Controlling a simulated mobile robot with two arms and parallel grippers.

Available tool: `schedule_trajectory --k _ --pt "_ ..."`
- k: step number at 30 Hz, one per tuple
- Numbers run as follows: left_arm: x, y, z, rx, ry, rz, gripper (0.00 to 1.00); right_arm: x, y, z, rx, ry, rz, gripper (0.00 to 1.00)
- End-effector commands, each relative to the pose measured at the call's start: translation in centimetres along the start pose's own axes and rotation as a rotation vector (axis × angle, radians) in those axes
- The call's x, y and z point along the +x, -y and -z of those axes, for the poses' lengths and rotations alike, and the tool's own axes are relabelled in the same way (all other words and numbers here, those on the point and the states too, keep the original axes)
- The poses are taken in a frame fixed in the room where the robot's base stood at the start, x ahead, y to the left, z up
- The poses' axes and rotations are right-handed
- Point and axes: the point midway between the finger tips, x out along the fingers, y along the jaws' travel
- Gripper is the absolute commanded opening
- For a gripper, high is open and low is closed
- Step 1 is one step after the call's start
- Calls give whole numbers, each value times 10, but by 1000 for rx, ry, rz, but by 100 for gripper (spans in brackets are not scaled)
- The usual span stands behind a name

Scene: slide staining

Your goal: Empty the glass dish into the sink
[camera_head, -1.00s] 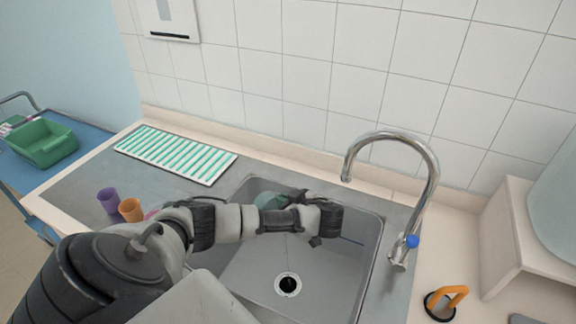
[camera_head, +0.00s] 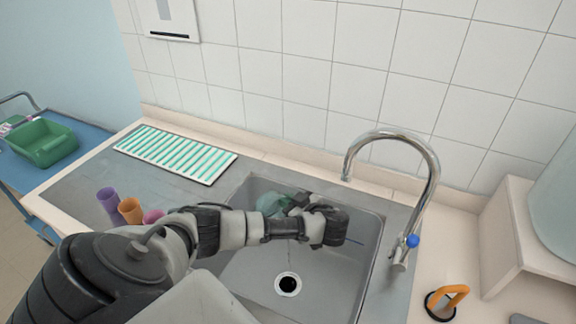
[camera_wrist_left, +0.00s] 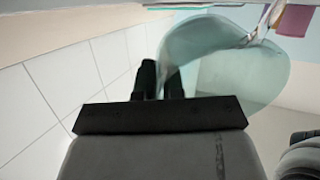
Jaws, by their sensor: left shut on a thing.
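The glass dish (camera_head: 270,204) is translucent and pale teal. In the head view it is over the far left part of the grey sink (camera_head: 335,278), partly hidden by my left wrist. My left gripper (camera_head: 297,203) is shut on the dish at its edge. The dish fills the upper middle of the left wrist view (camera_wrist_left: 225,62), with the dark fingers (camera_wrist_left: 160,80) at its left side. The dish looks tilted; I cannot tell whether any liquid is in it. My right gripper is not in view.
A chrome tap (camera_head: 430,180) arches over the sink's right side. Purple (camera_head: 110,204), orange (camera_head: 130,210) and pink (camera_head: 152,216) cups stand near my arm. An orange-handled object (camera_head: 447,300) is at right.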

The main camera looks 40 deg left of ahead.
Motion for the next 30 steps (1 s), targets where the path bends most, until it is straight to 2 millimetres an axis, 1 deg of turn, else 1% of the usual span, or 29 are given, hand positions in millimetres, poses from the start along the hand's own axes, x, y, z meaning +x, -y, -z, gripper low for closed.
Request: schedule_trajectory --k 8,12,19,30 --pt "-10 1 1 -4 -69 -6 0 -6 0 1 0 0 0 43" --pt "-15 1 5 -9 -137 -10 0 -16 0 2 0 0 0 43" --pt "-15 1 3 -14 -172 -14 0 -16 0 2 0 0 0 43" --pt "-19 1 5 -17 -220 -17 0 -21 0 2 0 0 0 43"
